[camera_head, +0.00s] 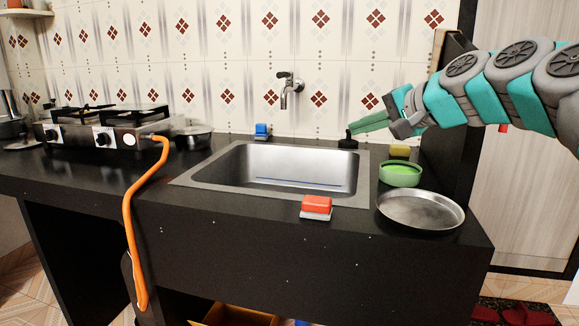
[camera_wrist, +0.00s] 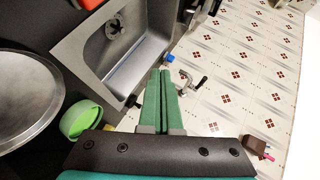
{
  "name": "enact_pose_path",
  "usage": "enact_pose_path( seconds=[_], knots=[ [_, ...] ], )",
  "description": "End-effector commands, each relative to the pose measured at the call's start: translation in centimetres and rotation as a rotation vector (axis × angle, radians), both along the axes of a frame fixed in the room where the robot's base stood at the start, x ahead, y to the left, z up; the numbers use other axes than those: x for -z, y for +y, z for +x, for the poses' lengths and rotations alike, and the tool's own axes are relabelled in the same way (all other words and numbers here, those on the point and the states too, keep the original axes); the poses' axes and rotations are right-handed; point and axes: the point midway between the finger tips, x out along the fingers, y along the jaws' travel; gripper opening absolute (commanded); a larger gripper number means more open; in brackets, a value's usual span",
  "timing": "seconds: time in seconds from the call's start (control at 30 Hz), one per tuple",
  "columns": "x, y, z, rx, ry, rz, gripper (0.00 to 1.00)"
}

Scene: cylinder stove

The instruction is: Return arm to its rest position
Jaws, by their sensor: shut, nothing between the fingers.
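My gripper (camera_head: 368,124) reaches in from the right in the head view, over the back right corner of the sink. Its green fingers are shut together and hold nothing. In the wrist view the fingers (camera_wrist: 161,95) lie side by side, pointing toward the sink and the tap. My teal and grey arm stretches out to the right, above the counter's right end. The gripper appears apart from the objects below it.
A sink (camera_head: 290,172) sits in the black counter (camera_head: 300,235). Near the gripper are a tap (camera_head: 287,90), a green bowl (camera_head: 400,174), a yellow sponge (camera_head: 400,150) and a metal plate (camera_head: 420,210). A red-and-white block (camera_head: 316,207) lies at the front edge. A stove (camera_head: 105,128) stands left.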

Motion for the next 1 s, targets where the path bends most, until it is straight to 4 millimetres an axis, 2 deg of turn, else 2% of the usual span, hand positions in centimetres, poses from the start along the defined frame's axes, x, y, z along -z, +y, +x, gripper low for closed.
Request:
enact_pose_path(
  seconds=[0.17, 0.3, 0.4, 0.5, 0.57, 0.6, 0.7, 0.8, 0.9, 1.0],
  knots=[
    [7.3, 4.1, -4.5, -0.116, 0.117, -0.173, 0.00],
    [14.9, 6.3, -10.2, -0.235, 0.241, -0.354, 0.00],
    [20.2, 6.6, -14.8, -0.318, 0.334, -0.477, 0.00],
    [25.1, 6.1, -19.7, -0.400, 0.433, -0.592, 0.00],
    [27.7, 5.3, -22.8, -0.447, 0.489, -0.660, 0.00],
    [29.4, 4.7, -25.0, -0.480, 0.532, -0.700, 0.00],
    [32.9, 2.9, -30.0, -0.553, 0.631, -0.788, 0.00],
    [35.3, 1.2, -34.1, -0.611, 0.710, -0.851, 0.00],
    [36.8, -0.1, -36.9, -0.650, 0.766, -0.892, 0.00],
    [37.5, -0.8, -38.4, -0.672, 0.796, -0.911, 0.00]
  ],
)
